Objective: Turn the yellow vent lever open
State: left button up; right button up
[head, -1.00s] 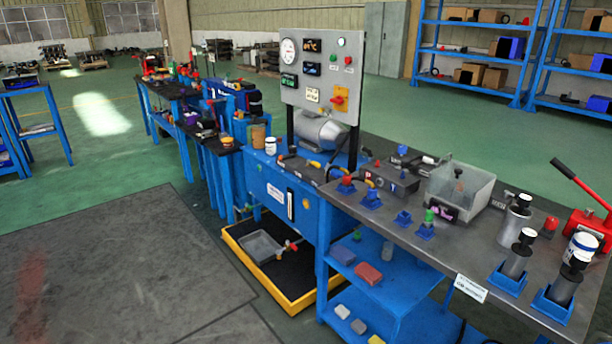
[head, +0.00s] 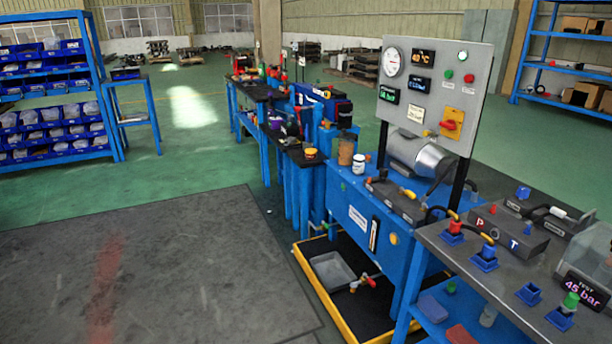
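A small yellow lever-like handle (head: 406,192) shows on the dark block (head: 395,202) on top of the blue power unit (head: 355,215), below the silver motor. It looks like the vent lever, but it is too small to tell its exact position. Another yellow piece (head: 453,213) shows at a black hose by the red fitting to its right. A red rotary switch sits on a yellow plate (head: 452,123) on the grey panel. Neither of my grippers is in this view.
The grey gauge panel (head: 432,62) stands above the silver motor (head: 420,155). A yellow-edged drip tray (head: 325,309) with a grey pan (head: 335,270) lies on the floor below. The metal bench (head: 510,270) is at right. The dark floor mat (head: 150,270) is clear.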

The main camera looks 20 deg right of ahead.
aim_at(411, 194)
jog(key=u, duration=0.5)
jog(key=i, duration=1.35)
jog(key=z, duration=0.7)
jog(key=i, duration=1.15)
jog(key=z, duration=1.1)
